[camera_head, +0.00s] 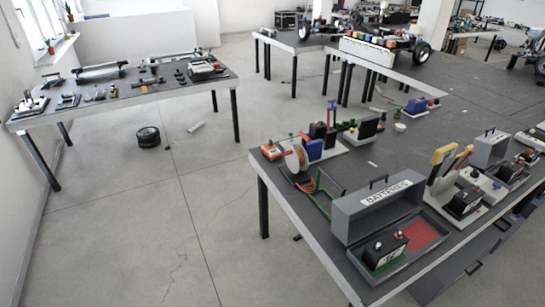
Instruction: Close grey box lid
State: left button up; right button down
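A grey box (408,264) stands near the front edge of the right-hand table. Its grey lid (365,220) is open and stands raised along the back of the box, with a dark handle on top and a white label reading "BATTERIES". A dark battery block (384,251) with red and pale terminals sits in the left part of the box. The right part is empty and shows a red floor (428,233). Neither of my grippers is in view.
The box shares the table (300,221) with a reel (295,158) and green wire frame on its left and yellow-handled tools (441,160) on its right. Another table (150,92) stands at the far left.

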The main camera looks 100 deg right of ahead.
aim_at(358, 213)
jog(key=z, duration=2.85)
jog(key=i, duration=2.45)
jog(key=z, duration=1.15)
